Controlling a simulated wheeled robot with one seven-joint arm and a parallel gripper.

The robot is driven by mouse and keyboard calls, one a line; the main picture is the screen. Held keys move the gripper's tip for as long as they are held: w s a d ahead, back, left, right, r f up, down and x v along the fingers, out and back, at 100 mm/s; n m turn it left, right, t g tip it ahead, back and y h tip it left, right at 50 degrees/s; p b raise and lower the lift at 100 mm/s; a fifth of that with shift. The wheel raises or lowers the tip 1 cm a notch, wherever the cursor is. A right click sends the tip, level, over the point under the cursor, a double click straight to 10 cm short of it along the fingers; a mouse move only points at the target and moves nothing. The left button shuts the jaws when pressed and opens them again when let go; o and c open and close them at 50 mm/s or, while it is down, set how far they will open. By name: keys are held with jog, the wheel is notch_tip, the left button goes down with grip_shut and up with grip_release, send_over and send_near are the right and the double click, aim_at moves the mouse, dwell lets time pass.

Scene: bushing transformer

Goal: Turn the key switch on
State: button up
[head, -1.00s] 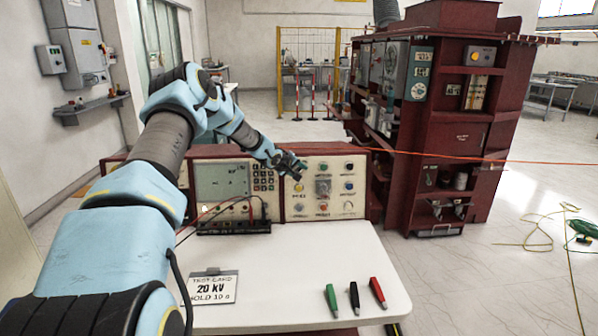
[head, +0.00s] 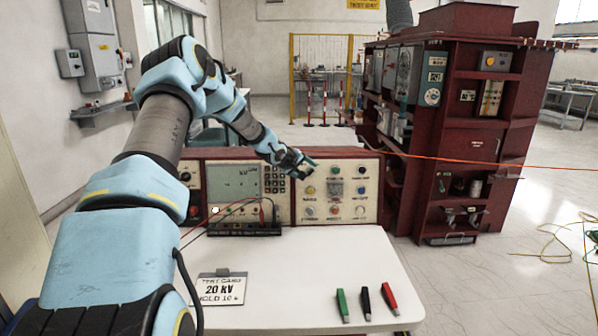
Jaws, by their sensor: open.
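The control panel (head: 353,212) stands at the back of the white table, with several round knobs and buttons and a grey square fitting (head: 335,189) near its middle. I cannot tell which control is the key switch; the labels are too small to read. My gripper (head: 305,163) is open and empty at the panel's upper left. It overlaps the panel's top edge in the picture, and contact cannot be told. It partly covers the corner between this panel and the screen section (head: 233,182).
The white table (head: 290,275) carries a "20 kV" card (head: 221,289) and green (head: 342,305), black (head: 366,302) and red (head: 389,298) clips. A black terminal strip with leads (head: 240,229) lies before the screen. A dark red cabinet (head: 470,140) stands right, with an orange cable crossing it.

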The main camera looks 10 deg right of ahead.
jog(key=b+v, duration=0.1)
jog(key=v, duration=0.5)
jog(key=s+a+m+g+y, duration=0.1)
jog(key=s+a+g+y, duration=0.1)
jog(key=s+a, duration=0.6)
jog(key=s+a+m+g+y, duration=0.1)
jog(key=s+a+g+y, duration=0.1)
jog(key=s+a, duration=0.7)
jog(key=s+a+m+g+y, duration=0.1)
jog(key=s+a, duration=0.8)
jog(key=s, duration=1.1)
jog(key=g+y, duration=0.1)
jog(key=y, duration=0.1)
jog(key=shift+s+m+y, duration=0.3)
jog(key=shift+y, duration=0.1)
jog(key=shift+a+r, duration=0.1)
jog(key=shift+r, duration=0.05)
